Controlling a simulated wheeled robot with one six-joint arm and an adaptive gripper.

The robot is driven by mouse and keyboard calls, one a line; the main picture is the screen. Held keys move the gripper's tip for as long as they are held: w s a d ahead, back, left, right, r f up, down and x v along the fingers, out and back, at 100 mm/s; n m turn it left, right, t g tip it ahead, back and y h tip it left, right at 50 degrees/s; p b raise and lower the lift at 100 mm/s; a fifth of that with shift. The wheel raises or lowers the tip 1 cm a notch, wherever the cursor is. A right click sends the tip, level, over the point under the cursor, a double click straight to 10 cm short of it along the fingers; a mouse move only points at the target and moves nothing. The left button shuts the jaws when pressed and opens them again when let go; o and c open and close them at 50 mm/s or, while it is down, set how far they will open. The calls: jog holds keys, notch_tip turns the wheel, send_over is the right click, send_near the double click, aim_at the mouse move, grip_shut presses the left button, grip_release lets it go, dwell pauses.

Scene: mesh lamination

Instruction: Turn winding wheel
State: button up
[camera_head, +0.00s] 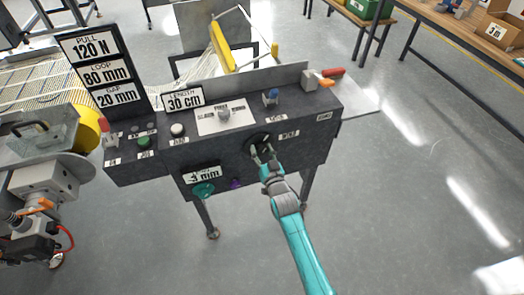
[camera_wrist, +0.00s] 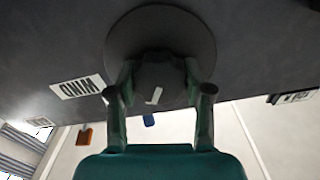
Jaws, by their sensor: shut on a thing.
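The winding wheel (camera_wrist: 160,28) is a dark round disc with a raised hub and a pale mark, on the dark front panel of the machine. It also shows in the head view (camera_head: 263,140), partly hidden behind my gripper. My gripper (camera_wrist: 158,85) has a finger on each side of the hub and is shut on it. In the head view my gripper (camera_head: 265,156) reaches up to the panel from below. A label reading WIND (camera_wrist: 78,88) sits left of the wheel in the wrist view.
The dark machine panel (camera_head: 225,150) carries a green button (camera_head: 144,141), a white button (camera_head: 177,129), a blue-topped control (camera_head: 271,95) and a teal knob (camera_head: 203,189). A sign board (camera_head: 97,70) stands at the left.

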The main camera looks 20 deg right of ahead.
jog(key=n, duration=0.5)
jog(key=shift+n, duration=0.4)
dwell(0.3)
jog(key=o, duration=1.2)
jog(key=s, duration=1.2)
